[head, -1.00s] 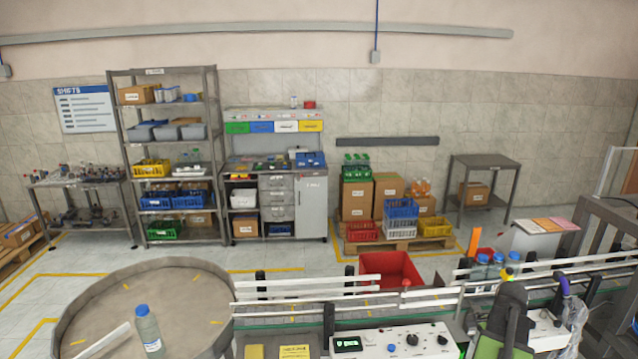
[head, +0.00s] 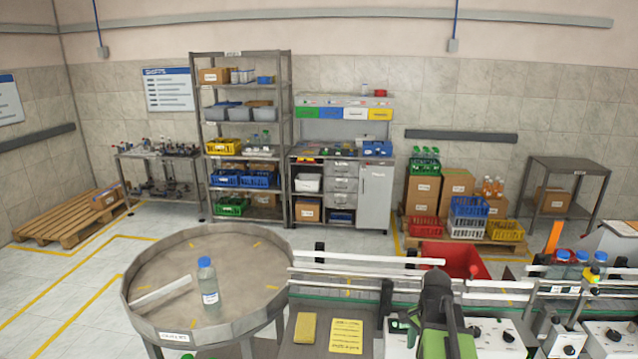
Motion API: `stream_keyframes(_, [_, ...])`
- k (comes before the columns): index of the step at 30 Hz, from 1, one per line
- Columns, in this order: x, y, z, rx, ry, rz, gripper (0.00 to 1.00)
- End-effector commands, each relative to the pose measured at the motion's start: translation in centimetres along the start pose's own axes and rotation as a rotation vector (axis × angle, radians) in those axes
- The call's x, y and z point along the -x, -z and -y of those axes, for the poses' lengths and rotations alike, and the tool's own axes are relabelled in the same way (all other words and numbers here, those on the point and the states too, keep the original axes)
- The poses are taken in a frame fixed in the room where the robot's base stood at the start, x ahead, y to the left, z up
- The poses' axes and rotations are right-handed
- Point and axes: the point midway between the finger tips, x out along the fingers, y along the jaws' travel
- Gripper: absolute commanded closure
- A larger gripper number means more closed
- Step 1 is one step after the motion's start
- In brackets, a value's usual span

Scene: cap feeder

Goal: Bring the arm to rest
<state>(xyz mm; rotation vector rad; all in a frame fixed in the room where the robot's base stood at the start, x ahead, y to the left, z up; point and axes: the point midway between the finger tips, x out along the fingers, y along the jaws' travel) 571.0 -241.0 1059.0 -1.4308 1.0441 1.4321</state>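My arm, dark with a green part, rises from the bottom edge right of centre in the head view. Its dark upper end (head: 437,293) is in front of the conveyor rails and the control panel. The fingers cannot be made out, so I cannot tell whether my gripper is open or shut. No held object is visible.
A round table (head: 245,262) at the left bears an upright blue-capped bottle (head: 208,288). The conveyor rail (head: 365,275) runs to the right, past a red bin (head: 455,256) and several blue-capped bottles (head: 563,257). Open floor (head: 60,285) lies at the left.

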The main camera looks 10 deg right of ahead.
Motion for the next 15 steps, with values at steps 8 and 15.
stream_keyframes(8, [-6.8, -17.2, 7.8, 0.581, -0.001, -0.001, 0.39])
stream_keyframes(15, [-7.7, -23.4, 7.6, 1.069, -0.002, -0.001, 0.39])
